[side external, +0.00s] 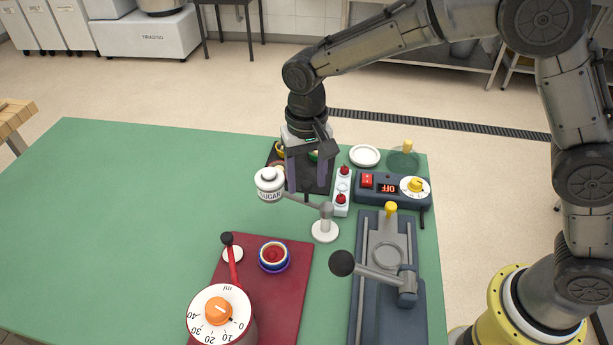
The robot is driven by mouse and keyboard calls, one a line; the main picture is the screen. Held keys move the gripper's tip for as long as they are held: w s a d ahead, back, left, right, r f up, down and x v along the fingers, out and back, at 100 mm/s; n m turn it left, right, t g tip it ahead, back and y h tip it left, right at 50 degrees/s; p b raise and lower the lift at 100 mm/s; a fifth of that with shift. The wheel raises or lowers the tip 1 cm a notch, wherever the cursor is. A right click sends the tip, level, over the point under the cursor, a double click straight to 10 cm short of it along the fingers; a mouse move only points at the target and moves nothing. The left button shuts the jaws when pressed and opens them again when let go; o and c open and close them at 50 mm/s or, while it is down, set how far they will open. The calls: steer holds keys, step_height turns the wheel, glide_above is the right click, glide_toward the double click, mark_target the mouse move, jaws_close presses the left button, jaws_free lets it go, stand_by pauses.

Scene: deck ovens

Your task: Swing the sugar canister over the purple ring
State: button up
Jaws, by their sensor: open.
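The sugar canister (269,184) is a white pot with a lid and the word SUGAR. It sits at the left end of a thin grey swing arm (300,200) that pivots on a white-based post (325,231). The purple ring (287,267) is on the red mat, around the foot of a small banded cup with red contents (273,254). The canister is behind the ring in the picture, not over it. My gripper (306,188) is open, pointing down just right of the canister and behind the swing arm. Whether it touches the arm cannot be told.
The red mat (292,312) also holds a red dispenser with an orange dial (218,311) and a red lever. A dark control box (380,201) and a dark press with a black-knobbed lever (341,263) stand at right. The green table's left is clear.

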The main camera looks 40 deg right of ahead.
jaws_close()
stand_by(0.3)
stand_by(1.2)
